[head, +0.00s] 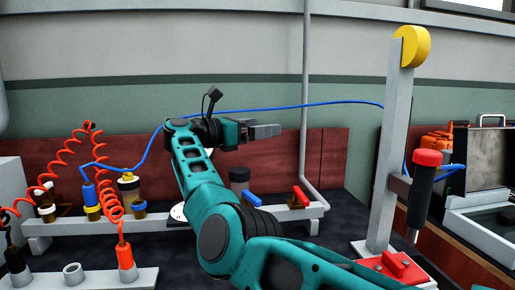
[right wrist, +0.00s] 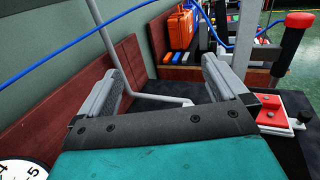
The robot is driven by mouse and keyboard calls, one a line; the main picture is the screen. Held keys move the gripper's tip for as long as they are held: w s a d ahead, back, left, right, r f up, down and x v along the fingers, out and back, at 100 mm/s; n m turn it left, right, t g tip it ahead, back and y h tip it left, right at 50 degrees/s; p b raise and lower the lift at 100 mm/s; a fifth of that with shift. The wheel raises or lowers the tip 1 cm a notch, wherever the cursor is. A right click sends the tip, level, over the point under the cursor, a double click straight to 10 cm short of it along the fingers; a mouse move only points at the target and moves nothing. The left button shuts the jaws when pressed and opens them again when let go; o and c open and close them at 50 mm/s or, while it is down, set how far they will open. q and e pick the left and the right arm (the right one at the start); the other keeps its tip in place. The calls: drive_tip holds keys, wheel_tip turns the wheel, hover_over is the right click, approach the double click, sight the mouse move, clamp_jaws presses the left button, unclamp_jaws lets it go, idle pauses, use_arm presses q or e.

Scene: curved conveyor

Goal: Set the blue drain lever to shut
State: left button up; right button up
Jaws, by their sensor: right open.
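The blue drain lever (head: 252,198) sits on the grey rail in the head view, below a dark cylinder. It slants down to the right, and my arm partly hides the area below it. My right gripper (head: 265,131) is above and slightly right of the lever, well clear of it, with its fingers pointing right. In the right wrist view my gripper (right wrist: 163,68) has its two fingers wide apart with nothing between them. I cannot make out the blue drain lever in that view. My left gripper is not in view.
A red lever (head: 301,195) is right of the blue one on the rail (head: 312,211). A grey vertical pipe (head: 304,90) and blue hose (head: 320,104) are close to the gripper. A post (head: 388,150) with a red-capped handle (head: 427,158) stands right. Coiled red hoses (head: 110,185) hang left.

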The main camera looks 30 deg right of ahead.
drive_tip(key=shift+r, duration=1.3)
drive_tip(key=shift+c, duration=0.5)
